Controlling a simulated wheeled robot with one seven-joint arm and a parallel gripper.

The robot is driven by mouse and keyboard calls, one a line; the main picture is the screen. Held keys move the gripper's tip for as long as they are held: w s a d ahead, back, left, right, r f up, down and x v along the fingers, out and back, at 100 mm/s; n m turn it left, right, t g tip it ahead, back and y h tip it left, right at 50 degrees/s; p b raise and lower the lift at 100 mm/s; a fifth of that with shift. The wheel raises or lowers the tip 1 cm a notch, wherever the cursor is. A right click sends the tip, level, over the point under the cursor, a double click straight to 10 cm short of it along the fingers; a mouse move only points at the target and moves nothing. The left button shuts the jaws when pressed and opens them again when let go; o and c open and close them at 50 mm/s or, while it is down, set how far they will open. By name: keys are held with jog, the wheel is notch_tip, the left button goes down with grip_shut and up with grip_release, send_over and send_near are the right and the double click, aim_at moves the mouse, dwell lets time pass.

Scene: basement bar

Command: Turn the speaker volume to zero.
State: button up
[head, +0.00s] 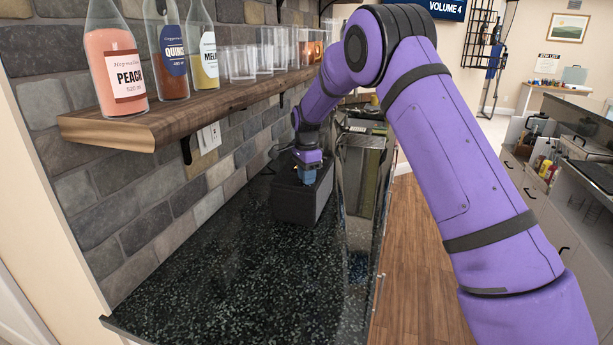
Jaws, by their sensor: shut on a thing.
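A dark box-shaped speaker (296,203) stands on the black speckled counter, against the stone wall side. My gripper (305,178) points down at the top of the speaker, near its back part. It is shut at the speaker's top, on what seems to be the volume knob. The knob itself is hidden by the jaws, so its angle cannot be seen. A dark blue screen (446,9) on the far wall reads "VOLUME 4".
A wooden shelf (110,131) with several bottles and glasses overhangs the counter (215,290) at left. A shiny metal container (362,170) stands close to the speaker's right. The counter's near part is clear. A wall outlet (209,138) is behind.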

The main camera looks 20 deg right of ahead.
jog(key=n, duration=0.6)
jog(key=shift+n, duration=0.3)
jog(key=n, duration=0.3)
jog(key=shift+n, duration=0.3)
jog(key=n, duration=0.3)
jog(key=shift+n, duration=0.3)
jog(key=n, duration=1.2)
jog(key=shift+r+n, duration=0.1)
jog(key=shift+n, duration=0.3)
jog(key=o, duration=0.9)
